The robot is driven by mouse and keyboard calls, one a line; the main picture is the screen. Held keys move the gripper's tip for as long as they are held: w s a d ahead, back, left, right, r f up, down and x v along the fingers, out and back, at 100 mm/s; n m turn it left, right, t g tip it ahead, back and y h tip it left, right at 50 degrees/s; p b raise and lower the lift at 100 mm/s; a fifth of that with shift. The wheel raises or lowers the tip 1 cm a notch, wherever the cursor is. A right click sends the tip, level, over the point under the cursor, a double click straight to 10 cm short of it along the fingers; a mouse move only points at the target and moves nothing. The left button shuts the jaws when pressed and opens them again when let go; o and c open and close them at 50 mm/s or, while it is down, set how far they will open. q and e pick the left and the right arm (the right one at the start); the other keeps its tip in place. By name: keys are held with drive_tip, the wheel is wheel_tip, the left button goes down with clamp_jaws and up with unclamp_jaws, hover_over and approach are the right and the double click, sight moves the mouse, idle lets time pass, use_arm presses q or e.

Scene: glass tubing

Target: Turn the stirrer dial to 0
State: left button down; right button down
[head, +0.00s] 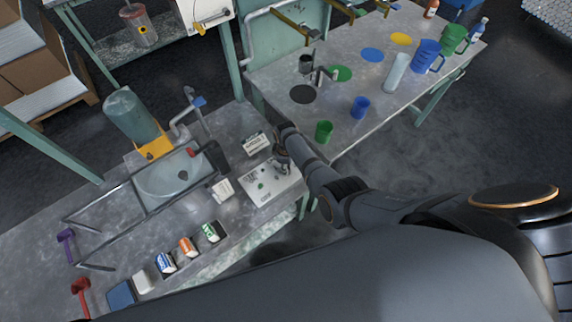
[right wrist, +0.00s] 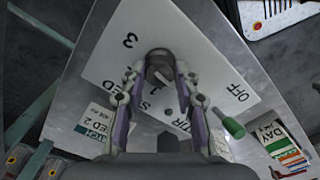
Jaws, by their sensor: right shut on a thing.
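The stirrer panel (head: 258,194) is a pale plate on the bench in the head view, and it fills the middle of the right wrist view (right wrist: 200,60). It carries printed marks, among them a "3" at the upper left and "OFF" at the right. My right gripper (head: 281,163) is over the panel's far end. In the right wrist view its two fingers (right wrist: 160,74) are shut on a dark round dial (right wrist: 160,63), one on each side. The fingers hide part of the dial and lettering; I cannot read its setting. My left gripper is in neither view.
A green-tipped lever or knob (right wrist: 233,128) is close to the right finger. A labelled white box (head: 255,143) and a small card (head: 222,189) are beside the panel. A green cup (head: 324,131) stands on the far table.

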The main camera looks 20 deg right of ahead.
drive_tip(key=shift+n, duration=0.5)
drive_tip(key=c, duration=1)
unclamp_jaws()
drive_tip(key=shift+r, duration=0.1)
wheel_tip(320, 180, up, 12)
drive_tip(key=shift+f, duration=0.1)
